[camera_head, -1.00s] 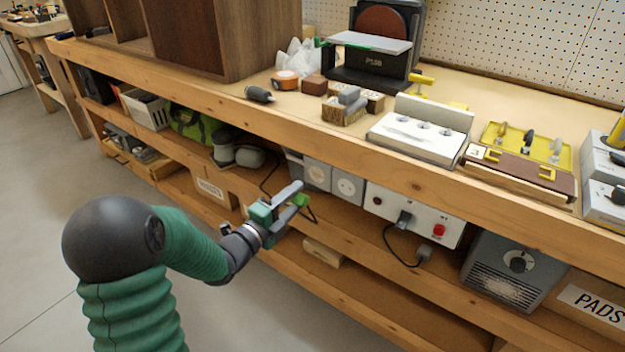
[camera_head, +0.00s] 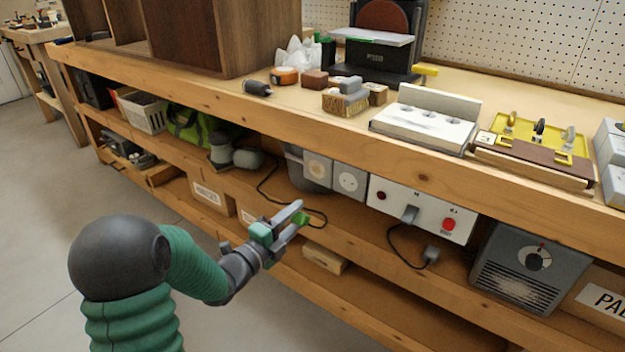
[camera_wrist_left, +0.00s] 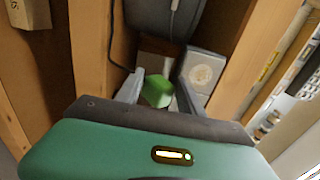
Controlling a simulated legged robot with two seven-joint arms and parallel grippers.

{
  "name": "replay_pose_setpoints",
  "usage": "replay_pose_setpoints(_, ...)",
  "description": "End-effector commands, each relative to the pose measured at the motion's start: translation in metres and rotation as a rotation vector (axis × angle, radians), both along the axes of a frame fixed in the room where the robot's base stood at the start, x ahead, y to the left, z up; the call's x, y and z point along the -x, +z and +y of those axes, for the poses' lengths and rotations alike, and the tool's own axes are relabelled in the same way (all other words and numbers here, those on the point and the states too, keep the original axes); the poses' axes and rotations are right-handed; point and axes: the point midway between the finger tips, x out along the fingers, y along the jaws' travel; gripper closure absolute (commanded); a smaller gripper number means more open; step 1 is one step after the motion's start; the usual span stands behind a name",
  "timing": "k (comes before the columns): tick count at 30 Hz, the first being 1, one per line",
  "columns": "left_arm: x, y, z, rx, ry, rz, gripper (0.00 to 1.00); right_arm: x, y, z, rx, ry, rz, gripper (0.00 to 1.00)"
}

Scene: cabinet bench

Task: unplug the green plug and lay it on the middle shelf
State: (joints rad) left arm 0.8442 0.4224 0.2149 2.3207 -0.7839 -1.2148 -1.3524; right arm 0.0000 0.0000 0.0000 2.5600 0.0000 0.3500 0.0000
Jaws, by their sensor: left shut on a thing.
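My left gripper (camera_head: 297,214) is shut on the green plug (camera_head: 303,219), in front of the middle shelf (camera_head: 345,228). The plug also shows between the two fingers in the left wrist view (camera_wrist_left: 157,90). The plug is apart from the grey socket boxes; the round socket face (camera_head: 349,182) is bare. A dark cord (camera_head: 268,195) runs over the shelf near the plug; where it meets the plug is hard to see. My right gripper is not in view.
A white panel (camera_head: 422,210) with a red button and a grey plug is right of the sockets. A grey heater-like box (camera_head: 528,268) stands farther right. A wooden block (camera_head: 325,258) lies below the gripper. Bare shelf shows behind the gripper.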

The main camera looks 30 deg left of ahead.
Motion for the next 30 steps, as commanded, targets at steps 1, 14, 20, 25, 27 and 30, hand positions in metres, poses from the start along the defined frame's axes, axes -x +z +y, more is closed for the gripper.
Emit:
replay_pose_setpoints(1,0.0,-0.007,0.0,0.0,0.0,0.0,1.0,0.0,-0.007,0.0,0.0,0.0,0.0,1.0)
replay_pose_setpoints(14,0.0,-0.038,0.0,0.0,0.0,-0.001,1.0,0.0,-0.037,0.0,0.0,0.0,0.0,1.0)
replay_pose_setpoints(20,0.0,-0.053,0.0,0.0,0.0,0.0,1.0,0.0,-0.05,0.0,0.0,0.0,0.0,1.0)
replay_pose_setpoints(25,0.0,-0.065,0.0,0.0,0.0,0.0,1.0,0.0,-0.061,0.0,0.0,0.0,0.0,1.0)
replay_pose_setpoints(27,0.0,-0.068,0.0,0.0,0.001,0.0,1.0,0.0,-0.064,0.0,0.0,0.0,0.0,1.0)
replay_pose_setpoints(30,0.0,-0.068,0.0,0.0,0.001,0.0,1.0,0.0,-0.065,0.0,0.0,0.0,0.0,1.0)
